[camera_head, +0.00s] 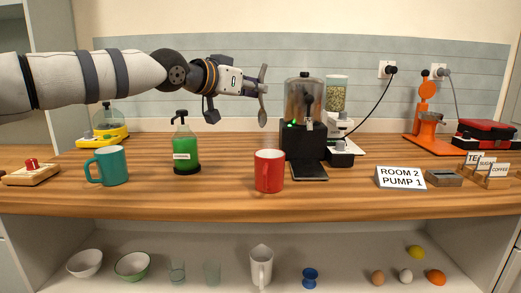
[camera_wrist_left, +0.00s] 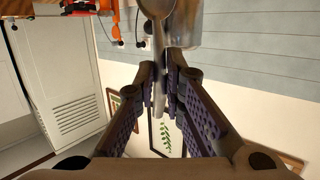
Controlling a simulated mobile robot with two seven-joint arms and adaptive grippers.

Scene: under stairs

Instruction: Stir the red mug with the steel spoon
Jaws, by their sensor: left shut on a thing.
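The red mug (camera_head: 269,172) stands upright on the wooden counter, near the middle of the head view. My left gripper (camera_head: 258,88) comes in from the left and is shut on the steel spoon (camera_head: 262,104). The spoon hangs nearly vertical, bowl down, above the red mug and apart from it. In the left wrist view the spoon (camera_wrist_left: 157,50) runs between the two fingers of the left gripper (camera_wrist_left: 162,88). The inside of the mug is mostly hidden. My right gripper is in neither view.
A coffee machine (camera_head: 304,112) stands close behind and right of the mug. A green soap bottle (camera_head: 186,147) and a teal mug (camera_head: 111,166) stand to the left. A sign (camera_head: 401,178) stands to the right. The counter's front edge (camera_head: 240,206) is clear.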

